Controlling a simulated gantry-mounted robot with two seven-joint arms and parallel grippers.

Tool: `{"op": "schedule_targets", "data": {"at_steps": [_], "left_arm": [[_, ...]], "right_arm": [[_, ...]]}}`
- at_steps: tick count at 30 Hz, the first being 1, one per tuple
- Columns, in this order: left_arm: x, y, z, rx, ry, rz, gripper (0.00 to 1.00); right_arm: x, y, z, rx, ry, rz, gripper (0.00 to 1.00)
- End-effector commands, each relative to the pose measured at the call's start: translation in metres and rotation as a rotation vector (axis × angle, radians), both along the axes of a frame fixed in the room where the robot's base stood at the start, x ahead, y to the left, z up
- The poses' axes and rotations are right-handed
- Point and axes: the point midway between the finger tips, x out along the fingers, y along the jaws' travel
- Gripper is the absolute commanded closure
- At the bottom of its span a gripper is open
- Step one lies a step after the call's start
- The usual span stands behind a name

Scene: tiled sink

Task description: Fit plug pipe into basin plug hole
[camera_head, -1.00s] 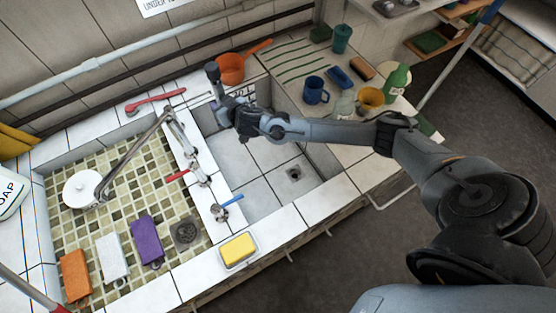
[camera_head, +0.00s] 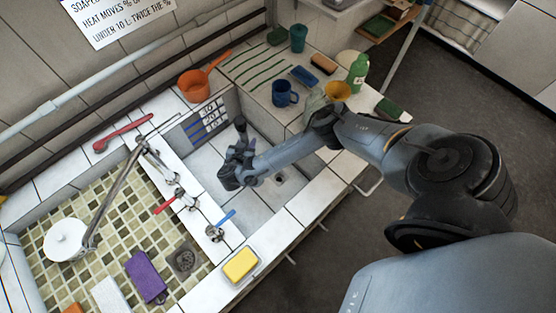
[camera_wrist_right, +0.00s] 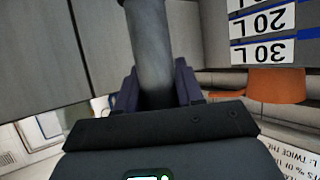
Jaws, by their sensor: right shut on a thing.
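My right gripper (camera_head: 238,160) is over the right-hand basin, shut on a dark grey pipe (camera_head: 241,128). In the right wrist view the pipe (camera_wrist_right: 150,45) stands between the two jaws (camera_wrist_right: 152,95) and runs up out of the picture. In the head view a knob-like end of the pipe points up; its lower part is hidden by the gripper. The pipe is apart from the hole. My left gripper is out of view.
Taps with red (camera_head: 165,205) and blue (camera_head: 226,217) handles stand on the divider left of the basin. A litre scale (camera_head: 208,117) marks its back wall. An orange pan (camera_head: 194,86), blue mug (camera_head: 284,93) and yellow sponge (camera_head: 240,264) sit around the rim.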

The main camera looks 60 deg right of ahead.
Motion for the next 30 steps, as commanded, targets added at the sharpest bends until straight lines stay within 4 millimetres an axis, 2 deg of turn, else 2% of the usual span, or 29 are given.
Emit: {"op": "schedule_targets", "data": {"at_steps": [1,6,12,18,27,30], "left_arm": [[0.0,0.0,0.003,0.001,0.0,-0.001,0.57],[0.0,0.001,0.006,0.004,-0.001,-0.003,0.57],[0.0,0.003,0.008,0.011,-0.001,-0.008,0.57],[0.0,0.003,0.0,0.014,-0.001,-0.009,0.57],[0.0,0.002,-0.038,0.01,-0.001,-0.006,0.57],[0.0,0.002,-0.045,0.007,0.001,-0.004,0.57]], "right_arm": [[-0.018,-0.005,-0.005,0.002,0.005,-0.081,1.0],[-0.074,-0.018,-0.015,0.003,0.004,-0.349,1.0],[-0.119,-0.023,-0.019,0.002,0.002,-0.554,1.0],[-0.136,-0.024,-0.028,0.003,-0.001,-0.63,1.0],[-0.137,-0.024,-0.068,0.003,-0.002,-0.636,1.0],[-0.137,-0.024,-0.076,0.003,-0.002,-0.636,1.0]]}}
